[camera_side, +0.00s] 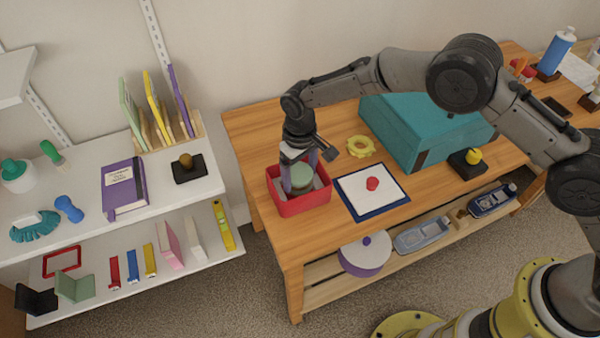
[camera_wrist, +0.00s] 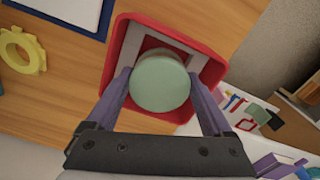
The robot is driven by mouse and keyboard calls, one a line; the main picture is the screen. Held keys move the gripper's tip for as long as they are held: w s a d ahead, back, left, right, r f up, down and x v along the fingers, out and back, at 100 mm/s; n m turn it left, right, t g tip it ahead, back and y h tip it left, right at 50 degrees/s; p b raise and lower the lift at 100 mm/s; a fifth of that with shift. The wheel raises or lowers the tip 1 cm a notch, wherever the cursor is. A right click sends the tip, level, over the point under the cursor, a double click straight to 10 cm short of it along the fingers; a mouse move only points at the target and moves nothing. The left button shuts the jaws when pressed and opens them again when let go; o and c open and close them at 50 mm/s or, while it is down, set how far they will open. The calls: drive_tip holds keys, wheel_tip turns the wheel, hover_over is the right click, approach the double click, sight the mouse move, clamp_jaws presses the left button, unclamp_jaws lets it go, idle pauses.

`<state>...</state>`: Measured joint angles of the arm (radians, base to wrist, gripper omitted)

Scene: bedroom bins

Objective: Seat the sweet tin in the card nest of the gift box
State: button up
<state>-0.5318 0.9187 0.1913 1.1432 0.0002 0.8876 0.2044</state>
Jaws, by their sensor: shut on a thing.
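The sweet tin is a round tin with a pale green top (camera_wrist: 160,82); it also shows in the side view (camera_side: 297,178). My gripper (camera_wrist: 163,88) is shut on the tin, one purple finger on each side. In the side view my gripper (camera_side: 299,172) points down over the gift box. The gift box is a red open box (camera_side: 306,203), also in the wrist view (camera_wrist: 209,62), with a grey card nest (camera_wrist: 131,44) inside. The tin is over or within the box's opening. The tin hides the nest's middle, so I cannot tell whether it touches the card.
A blue-edged white board (camera_side: 352,188) with a red piece lies right of the box. A yellow ring (camera_side: 361,147) and a large teal box (camera_side: 400,125) stand behind. The table's front left edge is close to the red box. White shelves (camera_side: 75,235) stand at left.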

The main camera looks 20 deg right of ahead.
sight(300, 182)
drive_tip(key=shift+f, duration=1.6)
idle(0.5)
drive_tip(key=o, duration=1.3)
drive_tip(key=shift+f, duration=0.1)
wheel_tip(300, 182, up, 14)
drive_tip(key=shift+r, duration=0.1)
